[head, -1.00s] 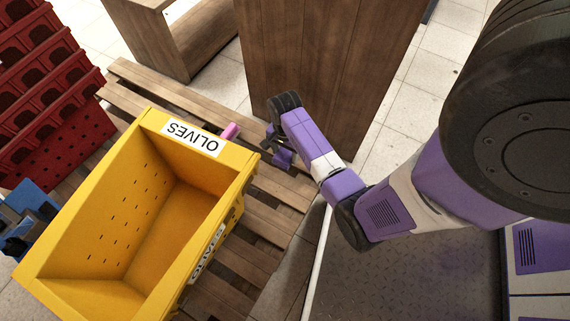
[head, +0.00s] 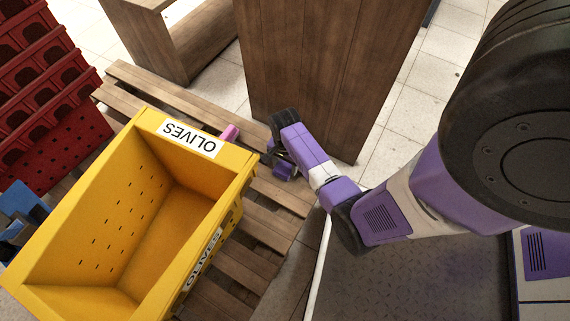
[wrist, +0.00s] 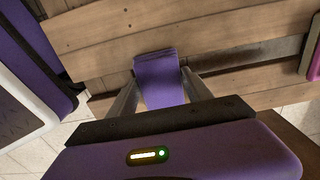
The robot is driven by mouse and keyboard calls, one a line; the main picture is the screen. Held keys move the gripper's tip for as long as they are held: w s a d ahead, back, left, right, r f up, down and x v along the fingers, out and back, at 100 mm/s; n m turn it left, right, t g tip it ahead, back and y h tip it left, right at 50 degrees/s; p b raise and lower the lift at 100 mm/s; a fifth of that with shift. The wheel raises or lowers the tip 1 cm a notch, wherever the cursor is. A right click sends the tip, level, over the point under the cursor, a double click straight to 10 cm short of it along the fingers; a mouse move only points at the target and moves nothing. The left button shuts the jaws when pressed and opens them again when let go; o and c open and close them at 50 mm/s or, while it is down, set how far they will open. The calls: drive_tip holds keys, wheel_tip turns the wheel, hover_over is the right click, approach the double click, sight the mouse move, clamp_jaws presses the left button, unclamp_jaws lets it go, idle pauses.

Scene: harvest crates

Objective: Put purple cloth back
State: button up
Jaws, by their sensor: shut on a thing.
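The purple cloth (wrist: 158,80), a folded strip, is between the two fingers of my gripper (wrist: 160,92) in the wrist view. The fingers press on it from both sides, and pallet boards show behind it. In the head view my gripper (head: 279,160) is over the pallet (head: 282,190), just right of the yellow olives crate (head: 248,160). The cloth is small and partly hidden there by the gripper. I cannot tell whether the cloth touches the boards.
A pink object (head: 230,132) is behind the crate's labelled wall. A tall brown wooden block (head: 330,70) stands close behind my gripper. Red stacked crates (head: 55,145) and a blue object (head: 22,205) are at the left. The yellow crate looks empty.

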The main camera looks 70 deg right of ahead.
sight(286, 168)
drive_tip(key=o, duration=1.3)
drive_tip(key=shift+f+b, duration=0.25)
drive_tip(key=shift+b, duration=0.4)
drive_tip(key=r+p, duration=0.4)
drive_tip(key=r, duration=0.1)
drive_tip(key=r+p, duration=0.2)
drive_tip(key=r, duration=0.1)
drive_tip(key=shift+s+a, duration=0.25)
drive_tip(key=shift+s, duration=0.05)
drive_tip(key=s+a+r+n+t+h, duration=0.1)
drive_tip(key=s+a+r+n+t, duration=0.2)
drive_tip(key=a+r+n+t, duration=0.35)
drive_tip(key=s+a+r+n+t+h, duration=0.2)
drive_tip(key=a+r+n+t, duration=0.1)
drive_tip(key=a+r+n, duration=0.65)
drive_tip(key=s+a+r+n+t+y, duration=0.25)
drive_tip(key=a+r, duration=0.25)
drive_tip(key=r, duration=0.5)
drive_tip(key=s+a+r+n+t+y, duration=0.1)
drive_tip(key=a+r+n+t, duration=0.15)
drive_tip(key=a+r, duration=0.45)
drive_tip(key=shift+h, duration=0.25)
drive_tip(key=r+p, duration=1)
drive_tip(key=d+r+p, duration=0.1)
drive_tip(key=r+p, duration=0.9)
drive_tip(key=r, duration=0.1)
drive_tip(key=r+p, duration=1)
drive_tip(key=shift+d+r, duration=0.15)
drive_tip(key=shift+d, duration=0.15)
